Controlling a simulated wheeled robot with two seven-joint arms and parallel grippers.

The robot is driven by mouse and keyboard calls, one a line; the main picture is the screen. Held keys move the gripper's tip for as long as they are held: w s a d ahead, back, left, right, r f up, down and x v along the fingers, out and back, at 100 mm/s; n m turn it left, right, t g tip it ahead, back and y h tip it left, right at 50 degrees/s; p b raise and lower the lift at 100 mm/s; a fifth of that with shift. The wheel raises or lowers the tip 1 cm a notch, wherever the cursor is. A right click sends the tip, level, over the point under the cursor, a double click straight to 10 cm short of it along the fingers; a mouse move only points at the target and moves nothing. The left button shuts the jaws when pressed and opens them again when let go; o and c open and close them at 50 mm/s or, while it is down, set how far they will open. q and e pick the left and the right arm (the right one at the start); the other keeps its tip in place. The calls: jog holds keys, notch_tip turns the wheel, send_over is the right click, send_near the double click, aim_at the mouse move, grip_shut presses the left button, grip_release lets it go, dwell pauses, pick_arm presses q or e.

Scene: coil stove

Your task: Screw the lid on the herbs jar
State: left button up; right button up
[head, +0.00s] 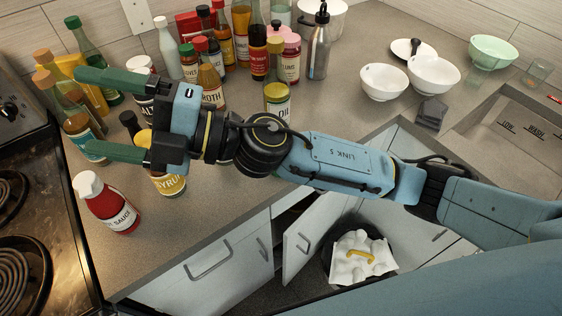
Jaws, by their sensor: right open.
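My right gripper (86,113) reaches in from the right over the left end of the counter. Its two green fingers are wide apart, and I see nothing held between them. Several bottles and jars stand beneath and around it. I cannot make out a label reading herbs on any of them, nor a loose lid. A jar with a blue and white label (93,152) stands partly under the near finger. A white-capped jar (141,65) and a yellow syrup container (168,184) are partly hidden by the gripper. My left gripper is out of view.
A red sauce bottle (112,208) stands near the stove (35,200). Bottles crowd the back, with an oil bottle (277,103) beside my arm. White bowls (433,76) stand right, near the sink. A cabinet door (308,240) hangs open below.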

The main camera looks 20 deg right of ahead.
jog(key=s+d+f+n+g+h, duration=0.1)
jog(key=d+f+n+g+h, duration=0.3)
jog(key=f+n+g+h, duration=0.65)
jog(key=w+d+f+t+h, duration=0.1)
jog(key=w+d+t+h, duration=0.1)
jog(key=d, duration=0.5)
jog(key=w+d+f+t+h, duration=0.2)
jog(key=w+d+h, duration=0.3)
jog(key=d, duration=0.1)
jog(key=w+d+f+n+t+h, duration=0.1)
jog(key=w+d+f+t+h, duration=0.1)
jog(key=d, duration=0.5)
jog(key=shift+w+d+f+h, duration=0.2)
jog(key=shift+w+d+h, duration=0.1)
jog(key=shift+w+h, duration=0.75)
jog(key=shift+s, duration=0.15)
notch_tip(320, 180, down, 8)
jog(key=shift+f, duration=0.1)
